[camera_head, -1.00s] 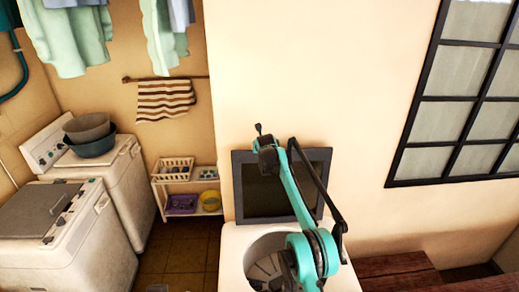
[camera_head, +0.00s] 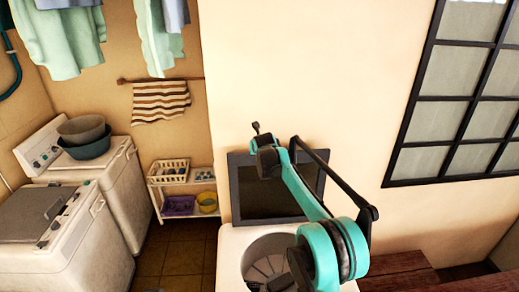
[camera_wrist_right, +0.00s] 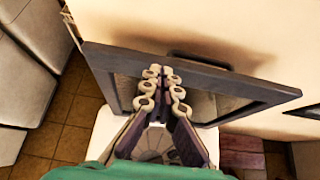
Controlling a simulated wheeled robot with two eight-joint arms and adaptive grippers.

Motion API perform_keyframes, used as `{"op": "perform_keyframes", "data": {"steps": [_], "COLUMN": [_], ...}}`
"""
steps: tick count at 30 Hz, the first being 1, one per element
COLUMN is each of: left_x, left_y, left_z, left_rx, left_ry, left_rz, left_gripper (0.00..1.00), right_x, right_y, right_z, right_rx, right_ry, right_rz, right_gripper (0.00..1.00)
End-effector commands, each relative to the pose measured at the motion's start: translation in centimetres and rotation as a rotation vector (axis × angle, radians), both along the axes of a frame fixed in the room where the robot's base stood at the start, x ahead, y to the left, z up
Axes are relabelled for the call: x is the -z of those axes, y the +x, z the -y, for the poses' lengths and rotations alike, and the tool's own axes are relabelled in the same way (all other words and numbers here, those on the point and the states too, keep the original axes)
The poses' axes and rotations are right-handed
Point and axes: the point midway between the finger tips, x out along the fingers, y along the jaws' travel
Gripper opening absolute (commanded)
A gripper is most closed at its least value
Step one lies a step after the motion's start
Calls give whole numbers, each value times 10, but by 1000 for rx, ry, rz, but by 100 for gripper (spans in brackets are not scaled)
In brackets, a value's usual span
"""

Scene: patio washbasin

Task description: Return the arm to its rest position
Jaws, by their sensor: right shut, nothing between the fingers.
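My right arm (camera_head: 305,195), turquoise and black, rises from the bottom of the head view in front of an open top-loading washer (camera_head: 232,262). Its dark wrist end (camera_head: 268,158) overlaps the washer's raised dark lid (camera_head: 243,196); the fingers cannot be made out there. In the right wrist view my right gripper (camera_wrist_right: 162,76) is shut and empty, its fingertips together. It overlaps the lid (camera_wrist_right: 235,86) there, and the white washer body shows below. I cannot tell how far the gripper is from the lid. My left gripper is out of view.
Two white machines (camera_head: 75,245) stand at the left, with stacked basins (camera_head: 85,150) on the rear one. A small shelf (camera_head: 160,205) holds baskets. A wall stands behind the lid, with a barred window (camera_head: 450,120) at right. Brown wooden planks (camera_head: 400,268) lie at lower right.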

Motion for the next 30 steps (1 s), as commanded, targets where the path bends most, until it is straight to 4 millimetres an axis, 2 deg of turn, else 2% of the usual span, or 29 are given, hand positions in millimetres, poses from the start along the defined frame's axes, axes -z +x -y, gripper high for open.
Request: {"op": "perform_keyframes", "data": {"steps": [3,8,11,14,17,23,30], "left_x": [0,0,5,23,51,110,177], "left_y": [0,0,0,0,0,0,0], "left_z": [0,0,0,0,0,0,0], "left_rx": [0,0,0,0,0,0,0], "left_ry": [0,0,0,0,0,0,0], "left_rz": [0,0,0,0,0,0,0], "left_gripper": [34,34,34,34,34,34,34], "right_x": [-12,-20,-19,-10,7,49,113], "right_y": [-15,-27,-34,-49,-76,-147,-240], "right_z": [0,0,2,8,18,41,64], "right_rx": [-1,0,14,74,182,466,826], "right_ry": [1,0,20,98,237,581,982], "right_rz": [3,5,2,-9,-26,-69,-104], "right_gripper": [0,0,0,0,0,0,0]}}
